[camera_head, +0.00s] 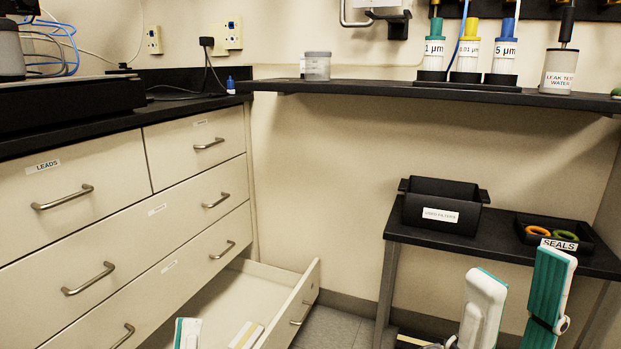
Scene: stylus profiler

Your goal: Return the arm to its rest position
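My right gripper (521,268) is in the lower right, its two teal-and-white fingers pointing up and spread apart. Nothing shows between them. It appears in front of the low table that holds the seals tray. Of my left gripper (187,333), only a teal-and-white fingertip shows clearly at the bottom edge, in front of the open drawer (303,303). The rest of it is cut off by the frame. A small pale piece (246,335) shows right of that fingertip; I cannot tell whether it is a finger or a thing in the drawer.
The bottom drawer stands pulled out from the cabinet (95,240). A black bin (438,205) and a tray marked SEALS (586,238) stand on the low table (398,233). The wall shelf (400,91) carries labelled containers, among them a leak test water cup (558,72).

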